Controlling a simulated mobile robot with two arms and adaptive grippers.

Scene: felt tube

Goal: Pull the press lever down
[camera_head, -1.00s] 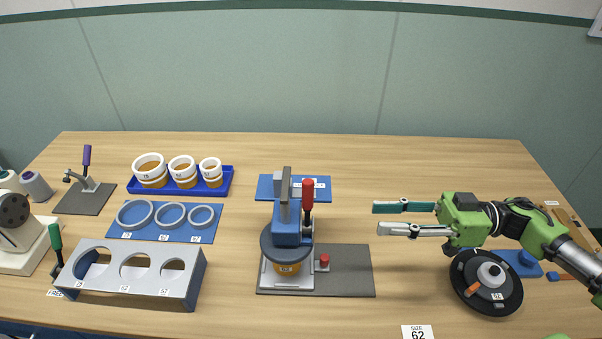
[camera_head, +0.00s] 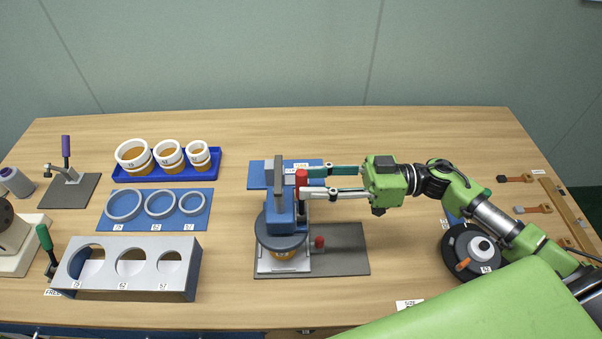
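The press (camera_head: 283,218) stands on a dark grey mat (camera_head: 345,250) at the middle of the table, with a blue body and a grey upright. Its lever has a red handle (camera_head: 301,177) that stands upright at the press's right side. My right gripper (camera_head: 303,183) reaches in from the right. Its two fingers are apart, with tips at the red handle, one toward the back and one toward the front. I cannot tell whether they touch it. An orange and white ring piece (camera_head: 283,254) sits under the round press head. My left gripper is not in view.
A blue tray (camera_head: 212,165) of cups, a blue mat with rings (camera_head: 183,203) and a grey holed stand (camera_head: 180,262) lie to the left. A black disc (camera_head: 456,262) lies to the right. A red knob (camera_head: 319,242) is beside the press. My green arm covers the front right.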

